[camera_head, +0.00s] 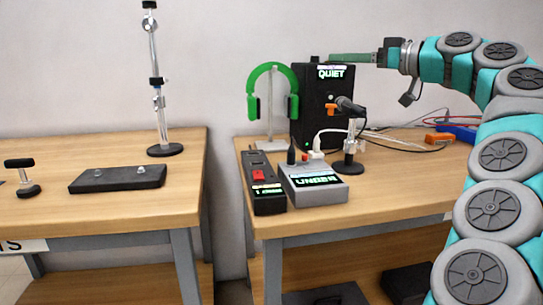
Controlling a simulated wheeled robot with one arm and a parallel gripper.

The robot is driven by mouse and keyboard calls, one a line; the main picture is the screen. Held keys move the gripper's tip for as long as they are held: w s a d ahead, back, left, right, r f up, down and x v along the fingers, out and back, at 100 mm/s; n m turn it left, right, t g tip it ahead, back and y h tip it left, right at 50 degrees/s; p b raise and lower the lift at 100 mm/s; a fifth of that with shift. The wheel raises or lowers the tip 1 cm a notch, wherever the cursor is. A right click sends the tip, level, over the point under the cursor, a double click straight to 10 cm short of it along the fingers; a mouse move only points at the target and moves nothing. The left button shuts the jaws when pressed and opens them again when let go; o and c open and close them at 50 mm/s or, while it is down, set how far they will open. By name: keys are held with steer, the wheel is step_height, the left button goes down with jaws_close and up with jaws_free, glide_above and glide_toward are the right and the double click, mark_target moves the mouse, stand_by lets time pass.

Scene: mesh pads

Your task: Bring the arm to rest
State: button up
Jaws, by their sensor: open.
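My gripper (338,58) is at the end of my teal and grey arm, which rises on the right and bends over to the left. The gripper points left, level, in the air at about the height of the top of the black box. It is open and seen side-on, with a long greenish finger part showing. Nothing shows held in it. From this view I cannot tell its distance from the black box (310,98).
On the right table (400,183) stand a green headphone pair (272,70) on a stand, a power strip (263,183), a grey box (314,184), a microphone (350,104) and cables. The left table (110,217) bears a tall stand (160,110) and a black block (118,178). A gap separates the tables.

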steer(key=s+a+f+g+h, duration=0.1)
steer(key=s+a+f+g, duration=0.3)
steer(key=a, duration=0.3)
steer(key=s+a+f+g, duration=0.1)
steer(key=s+a+f, duration=0.3)
steer(key=s+a, duration=0.2)
steer(key=s+a+f+m+g+h, duration=0.2)
steer(key=s+a+f+g+h, duration=0.15)
steer(key=s+f, duration=0.7)
steer(key=s+d+f+m+g+h, duration=0.1)
steer(key=s+d+f+m+h, duration=0.1)
steer(key=s+f, duration=0.6)
steer(key=s+d+f+m+g+h, duration=0.2)
steer(key=s+d+f, duration=0.5)
steer(key=f, duration=0.5)
steer(key=s+d+f+m+g+h, duration=0.2)
steer(key=s+d+f+h, duration=0.3)
steer(key=s+f, duration=0.6)
steer(key=shift+d+m, duration=0.2)
steer(key=shift+m, duration=0.5)
